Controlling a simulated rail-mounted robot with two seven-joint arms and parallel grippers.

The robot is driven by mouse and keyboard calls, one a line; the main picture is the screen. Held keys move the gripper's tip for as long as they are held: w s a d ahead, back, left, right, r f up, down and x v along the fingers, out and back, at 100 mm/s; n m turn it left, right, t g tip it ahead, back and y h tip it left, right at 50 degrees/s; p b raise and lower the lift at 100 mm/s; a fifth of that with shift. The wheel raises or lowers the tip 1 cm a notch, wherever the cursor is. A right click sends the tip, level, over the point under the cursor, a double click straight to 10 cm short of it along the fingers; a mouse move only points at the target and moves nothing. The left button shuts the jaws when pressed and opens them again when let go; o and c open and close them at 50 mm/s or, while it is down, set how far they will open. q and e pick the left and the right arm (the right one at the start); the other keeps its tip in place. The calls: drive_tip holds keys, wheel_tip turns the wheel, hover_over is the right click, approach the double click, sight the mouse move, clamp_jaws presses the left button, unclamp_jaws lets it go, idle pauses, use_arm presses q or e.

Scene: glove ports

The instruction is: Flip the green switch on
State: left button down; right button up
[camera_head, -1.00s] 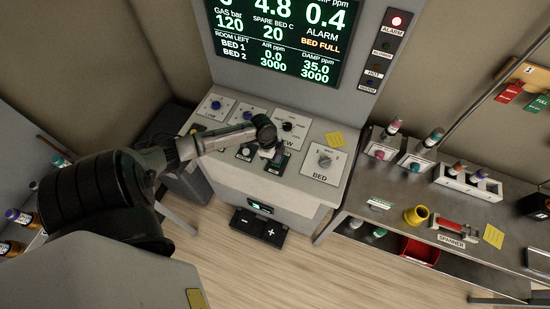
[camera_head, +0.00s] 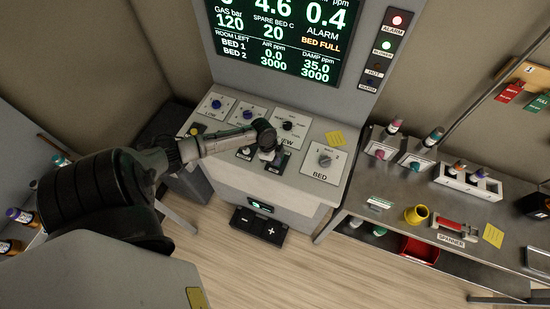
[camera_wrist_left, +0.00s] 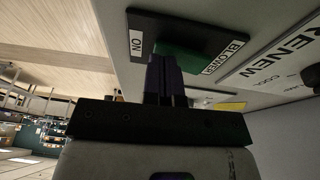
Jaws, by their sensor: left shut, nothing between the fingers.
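The green switch (camera_wrist_left: 190,62) is a rocker on a black plate labelled BLOWER at one end and ON at the other, in the left wrist view. My left gripper (camera_wrist_left: 163,62) is shut and empty. Its fingertips are at the ON side of the green rocker, seeming to touch or nearly touch it. In the head view, the left gripper (camera_head: 267,154) is over the front of the sloping console, covering part of the switch's black plate (camera_head: 279,164). The rocker's exact tilt is hard to tell. My right gripper is not in view.
The console (camera_head: 315,135) also carries blue knobs, a RENEW dial (camera_head: 288,126) and a BED dial (camera_head: 325,161). A side bench (camera_head: 390,195) stands at right.

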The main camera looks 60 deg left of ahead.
use_arm(q)
drive_tip(key=shift+w+a+r, duration=0.1)
drive_tip(key=shift+w+a, duration=0.05)
drive_tip(key=shift+w+a+r, duration=0.2)
drive_tip(key=shift+w+a, duration=0.15)
drive_tip(key=shift+w, duration=0.05)
drive_tip(key=shift+r, duration=0.1)
drive_tip(key=r+p, duration=0.4)
drive_tip(key=r, duration=0.1)
drive_tip(key=shift+s+d+p, duration=0.15)
drive_tip(key=shift+s+p, duration=0.1)
drive_tip(key=shift+p, duration=0.15)
drive_tip(key=s+r+b, duration=0.2)
drive_tip(key=s+r, duration=0.1)
drive_tip(key=r, duration=0.5)
drive_tip(key=shift+a, duration=0.45)
drive_tip(key=shift+s+r, duration=0.1)
